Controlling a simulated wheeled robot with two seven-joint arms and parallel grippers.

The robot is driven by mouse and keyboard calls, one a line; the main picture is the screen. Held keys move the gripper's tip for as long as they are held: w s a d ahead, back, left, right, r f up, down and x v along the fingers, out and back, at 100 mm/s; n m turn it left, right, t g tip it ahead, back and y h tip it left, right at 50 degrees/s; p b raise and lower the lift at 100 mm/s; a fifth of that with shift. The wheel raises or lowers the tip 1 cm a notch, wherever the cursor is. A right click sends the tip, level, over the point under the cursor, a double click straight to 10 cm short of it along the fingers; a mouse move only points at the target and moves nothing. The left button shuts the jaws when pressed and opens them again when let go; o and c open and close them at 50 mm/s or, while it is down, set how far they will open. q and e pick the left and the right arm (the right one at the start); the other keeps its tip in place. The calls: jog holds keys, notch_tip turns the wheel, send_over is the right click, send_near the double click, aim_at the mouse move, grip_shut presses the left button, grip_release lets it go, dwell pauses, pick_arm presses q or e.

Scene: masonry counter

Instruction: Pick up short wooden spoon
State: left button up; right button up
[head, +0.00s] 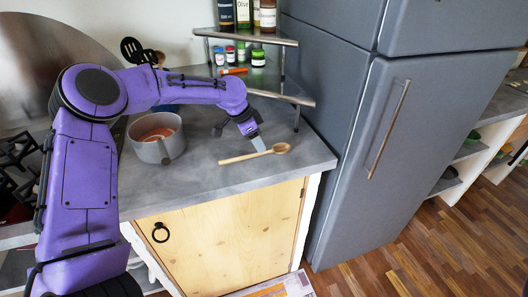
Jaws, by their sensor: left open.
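The short wooden spoon (241,158) lies on the grey counter near its front edge, with its bowl to the right and its handle to the left. My left gripper (259,147) points down at the spoon, over the part between handle and bowl. It is open. Its fingertips are very close to the spoon; I cannot tell whether they touch it. My right gripper is not in view.
A grey pot (158,146) with orange-brown contents stands left of the spoon. A metal rack (262,95) with bottles and jars stands behind. A grey fridge (390,140) rises at the right. The counter (205,180) around the spoon is clear.

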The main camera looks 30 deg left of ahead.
aim_at(255, 156)
pick_arm(q)
jog(key=x, duration=0.4)
jog(key=shift+a+f+p, duration=0.15)
jog(key=shift+a+p, duration=0.05)
jog(key=shift+p, duration=0.15)
jog(key=shift+s, duration=0.1)
jog(key=c, duration=0.7)
grip_shut()
